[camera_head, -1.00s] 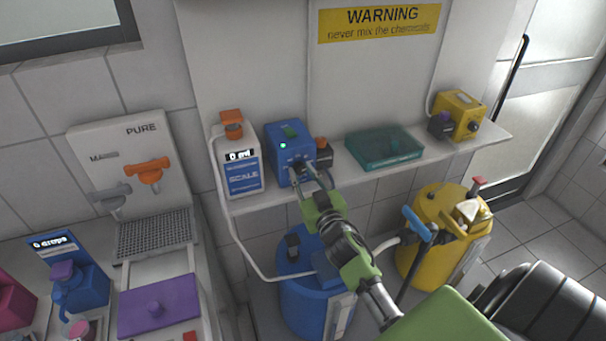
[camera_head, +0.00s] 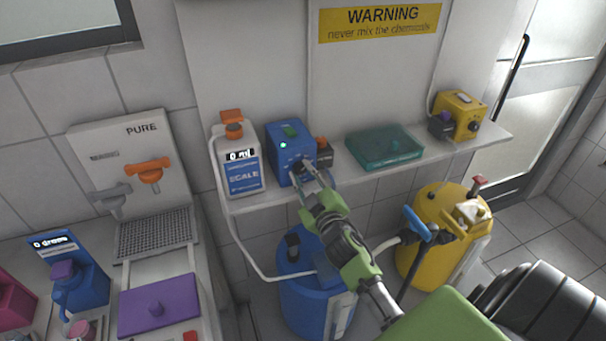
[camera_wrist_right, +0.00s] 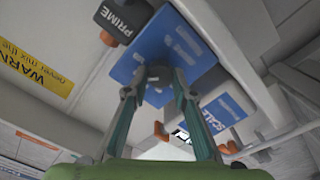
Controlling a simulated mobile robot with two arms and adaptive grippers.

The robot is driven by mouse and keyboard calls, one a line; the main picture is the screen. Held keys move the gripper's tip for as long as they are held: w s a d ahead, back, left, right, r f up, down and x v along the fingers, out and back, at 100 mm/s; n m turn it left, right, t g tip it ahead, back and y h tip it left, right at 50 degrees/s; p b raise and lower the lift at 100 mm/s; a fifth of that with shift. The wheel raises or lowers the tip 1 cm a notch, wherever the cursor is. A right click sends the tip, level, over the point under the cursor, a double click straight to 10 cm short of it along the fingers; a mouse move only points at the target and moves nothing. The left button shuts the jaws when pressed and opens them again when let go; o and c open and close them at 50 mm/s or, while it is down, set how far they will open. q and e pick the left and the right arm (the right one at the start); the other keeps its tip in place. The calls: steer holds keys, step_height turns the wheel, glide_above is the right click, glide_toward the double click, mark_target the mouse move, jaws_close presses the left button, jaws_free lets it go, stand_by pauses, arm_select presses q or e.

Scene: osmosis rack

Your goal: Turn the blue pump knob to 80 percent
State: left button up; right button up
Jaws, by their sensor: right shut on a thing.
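In the right wrist view the knob (camera_wrist_right: 158,88) sits between the fingertips. My right gripper (camera_head: 311,172) comes up from the lower right and is shut on the knob; it also shows in the right wrist view (camera_wrist_right: 158,85). The knob's setting cannot be read. My left gripper is not in view.
A bottle on a scale (camera_head: 242,172) stands close left of the pump. A teal tray (camera_head: 385,148) and a yellow pump (camera_head: 462,112) are to the right on the shelf. Blue (camera_head: 290,300) and yellow (camera_head: 430,215) drums stand below. A black PRIME block (camera_wrist_right: 122,20) adjoins the pump.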

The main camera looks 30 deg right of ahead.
stand_by(0.3)
steer(key=o, duration=1.1)
steer(key=v, duration=1.2)
steer(key=shift+f, duration=0.1)
